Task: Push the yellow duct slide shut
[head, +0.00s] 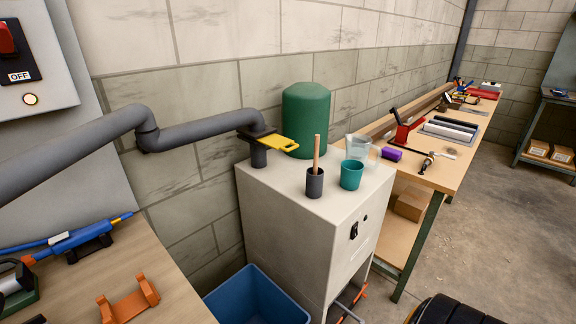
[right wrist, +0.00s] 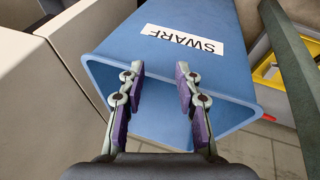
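The yellow duct slide (head: 279,143) is a flat plate with a slot near its outer end. It sticks out to the right from a dark flange (head: 256,133) in the grey duct (head: 205,128), above the pale cabinet. How much of it sits inside the flange is hidden. My right gripper (right wrist: 160,72) shows only in the right wrist view. The slide is not in that view. My left gripper is in neither view.
On the cabinet (head: 277,193) near the slide stand a green cylinder (head: 306,115), a dark cup with a wooden stick (head: 315,183), a teal cup (head: 351,175) and a clear jug (head: 359,148). The blue bin (head: 250,297) is below. Benches stand on both sides.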

